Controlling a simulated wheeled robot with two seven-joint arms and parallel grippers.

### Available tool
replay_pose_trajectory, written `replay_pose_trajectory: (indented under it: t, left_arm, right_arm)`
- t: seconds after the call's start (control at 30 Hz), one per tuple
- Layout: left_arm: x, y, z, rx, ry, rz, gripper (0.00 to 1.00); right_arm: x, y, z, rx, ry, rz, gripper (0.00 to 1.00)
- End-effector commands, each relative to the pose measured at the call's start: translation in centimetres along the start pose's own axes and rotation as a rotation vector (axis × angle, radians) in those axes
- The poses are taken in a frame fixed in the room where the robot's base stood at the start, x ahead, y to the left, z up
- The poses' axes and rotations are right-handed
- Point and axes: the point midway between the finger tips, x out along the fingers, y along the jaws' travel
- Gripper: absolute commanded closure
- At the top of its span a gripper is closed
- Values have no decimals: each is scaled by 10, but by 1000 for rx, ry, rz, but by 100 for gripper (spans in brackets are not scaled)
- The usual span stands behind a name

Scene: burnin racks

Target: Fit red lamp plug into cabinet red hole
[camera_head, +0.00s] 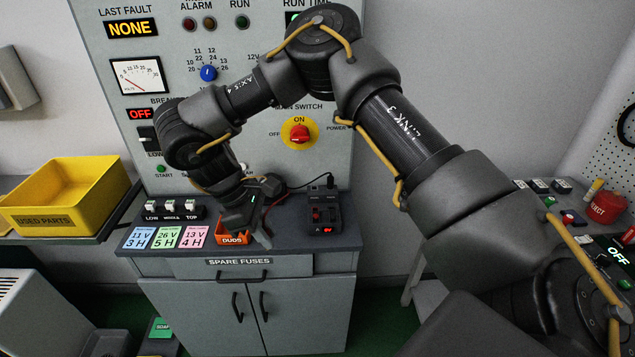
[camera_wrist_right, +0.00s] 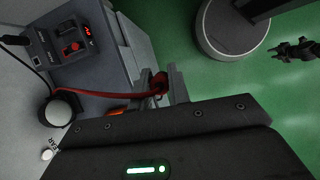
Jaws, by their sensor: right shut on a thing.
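My right gripper (camera_head: 262,238) reaches down in front of the grey cabinet, just above its top near the front edge. In the right wrist view its fingers (camera_wrist_right: 172,86) are shut on a small red plug (camera_wrist_right: 160,82) at the end of a red cable (camera_wrist_right: 115,94). The plug is held in the air beside the cabinet top's edge, and the fingers partly cover it. The cable runs left towards a round black fitting with a white cap (camera_wrist_right: 62,108). In the head view the plug is hidden or too small to tell. I cannot make out the red hole.
The upright panel (camera_head: 225,110) stands behind. A yellow bin (camera_head: 65,195) is at left.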

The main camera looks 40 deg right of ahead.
Motion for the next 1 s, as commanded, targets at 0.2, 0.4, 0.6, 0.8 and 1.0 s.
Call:
replay_pose_trajectory:
  t: [0.2,0.4,0.6,0.8,1.0]
  left_arm:
    - [0,-2,-6,1,9,-2,64]
    - [-1,-3,-9,1,13,-3,64]
    - [-1,-2,-9,1,13,-3,64]
    - [-2,-2,-9,1,13,-3,64]
    - [-2,-2,-8,0,11,-3,64]
  right_arm:
    - [11,48,-11,-693,3,285,97]
    - [25,94,-8,-1248,12,514,97]
    - [38,132,1,-1646,16,682,97]
    - [52,166,16,-1957,12,810,97]
    - [66,201,35,-2256,13,935,97]
